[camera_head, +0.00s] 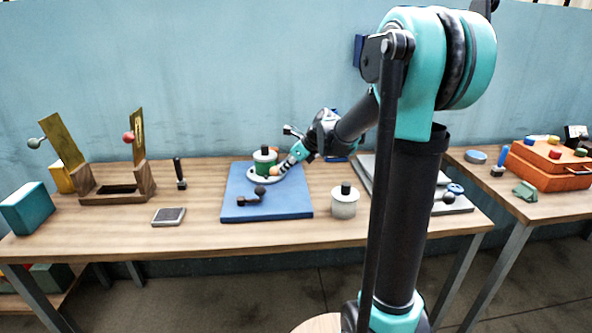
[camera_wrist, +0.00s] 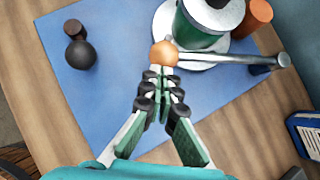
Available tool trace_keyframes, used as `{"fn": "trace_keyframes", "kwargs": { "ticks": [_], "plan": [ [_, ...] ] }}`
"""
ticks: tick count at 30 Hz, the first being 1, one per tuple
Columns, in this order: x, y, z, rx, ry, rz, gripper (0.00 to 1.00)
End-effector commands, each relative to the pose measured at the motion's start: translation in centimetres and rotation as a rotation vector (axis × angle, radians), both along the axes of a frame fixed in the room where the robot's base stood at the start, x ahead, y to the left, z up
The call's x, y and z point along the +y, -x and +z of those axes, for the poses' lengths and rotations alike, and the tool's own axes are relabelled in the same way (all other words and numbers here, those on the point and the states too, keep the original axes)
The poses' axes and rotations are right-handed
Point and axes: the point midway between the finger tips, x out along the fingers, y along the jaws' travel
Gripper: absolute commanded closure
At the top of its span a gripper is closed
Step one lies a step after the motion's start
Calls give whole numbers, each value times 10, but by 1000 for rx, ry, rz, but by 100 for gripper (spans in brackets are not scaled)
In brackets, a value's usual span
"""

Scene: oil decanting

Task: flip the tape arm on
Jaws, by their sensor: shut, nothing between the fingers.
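A silver rod arm with an orange ball at its end (camera_wrist: 215,57), which looks like the tape arm, lies across the white round base plate (camera_wrist: 163,22) on the blue mat. Its far end meets a grey cap at the right of the wrist view. A green drum with a pale top (camera_wrist: 203,25) stands on the plate. In the head view the green drum (camera_head: 264,163) and the orange ball (camera_head: 274,171) show small. My gripper (camera_wrist: 163,78) is shut and empty, its tips right by the orange ball. I cannot tell whether they touch it.
A white jar with a black top (camera_head: 345,203) stands right of the mat. A wooden stand with upright boards (camera_head: 140,178) is at left. An orange case (camera_head: 548,165) sits on the right table.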

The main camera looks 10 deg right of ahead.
Motion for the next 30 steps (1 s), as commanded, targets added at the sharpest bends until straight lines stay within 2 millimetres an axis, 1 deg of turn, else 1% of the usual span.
{"fn": "trace_keyframes", "kwargs": {
  "ticks": [1, 4, 12, 25, 28, 30],
  "plan": [
    [5, -2, 0, 0, 1, 5, 100],
    [13, -4, 0, 1, 1, 6, 100],
    [22, -7, 0, 0, -2, 6, 100],
    [25, -8, 1, 0, -5, 10, 100],
    [21, -7, 2, 0, -5, 10, 100],
    [15, -6, 4, 0, -4, 10, 100]
  ]
}}
